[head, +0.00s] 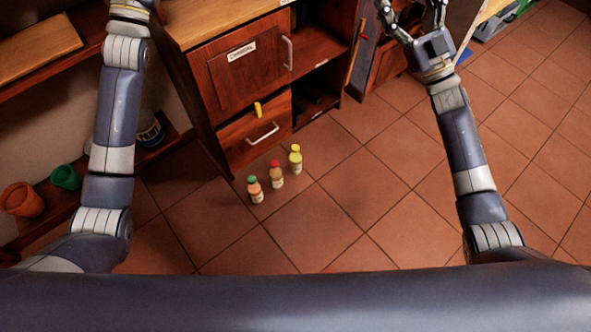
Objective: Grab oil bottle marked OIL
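Three small bottles stand upright on the tiled floor in front of the drawer cabinet: one with a green cap (255,190), one with a red cap (276,174) and one with a yellow cap (295,159). Their labels are too small to read, so I cannot tell which is marked OIL. My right gripper (412,20) is at the top right, away from the bottles, with its fingers spread and nothing seen between them. My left arm reaches up the left side; its gripper is cut off by the top edge.
The wooden cabinet (240,72) has a labelled upper front, a lower drawer (262,135) with a yellow item on it, and open compartments to the right. A low shelf at left holds an orange pot (22,200) and a green pot (65,178). Floor at centre and right is clear.

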